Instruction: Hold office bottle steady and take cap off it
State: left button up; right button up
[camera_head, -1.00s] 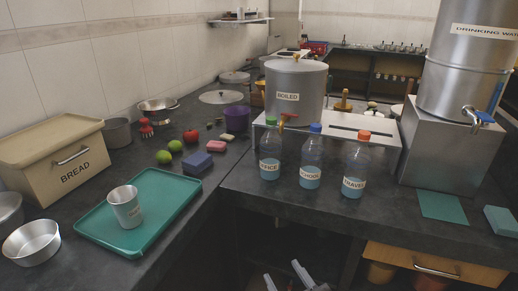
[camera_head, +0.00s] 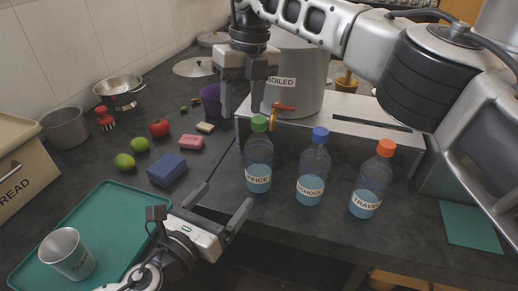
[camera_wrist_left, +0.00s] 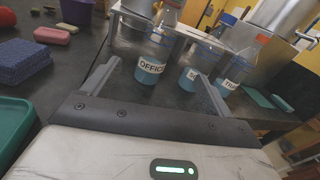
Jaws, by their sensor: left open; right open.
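The office bottle (camera_head: 258,172) stands upright on the dark counter, clear with blue liquid, a white label and a green cap (camera_head: 259,123). It also shows in the left wrist view (camera_wrist_left: 151,69), ahead of and between my open fingers. My left gripper (camera_head: 229,191) is open and low in front of the bottle, apart from it, pointing towards it. My right gripper (camera_head: 242,111) hangs from above with its fingers down, open, close to the cap and slightly left of it in the head view. Whether it touches the cap I cannot tell.
The school bottle (camera_head: 313,172) with a blue cap and the travel bottle (camera_head: 371,182) with an orange cap stand to the right. Behind are a steel ledge (camera_head: 350,122) and the boiled-water pot (camera_head: 300,90). A blue sponge (camera_head: 167,170) and green tray (camera_head: 112,206) lie left.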

aim_at(260, 150)
jog(key=shift+m+t+h, duration=0.4)
jog(key=shift+h, duration=0.4)
jog(key=d+r, duration=0.1)
jog(key=w+d+r, duration=0.2)
jog(key=shift+r, duration=0.35)
jog(key=shift+d+r, duration=0.15)
jog(key=shift+r, duration=0.05)
pick_arm(q)
jog(key=shift+m, duration=0.7)
jog(key=x, duration=1.6)
jog(key=shift+w+d+r, duration=0.15)
jog(key=shift+w+r, duration=0.2)
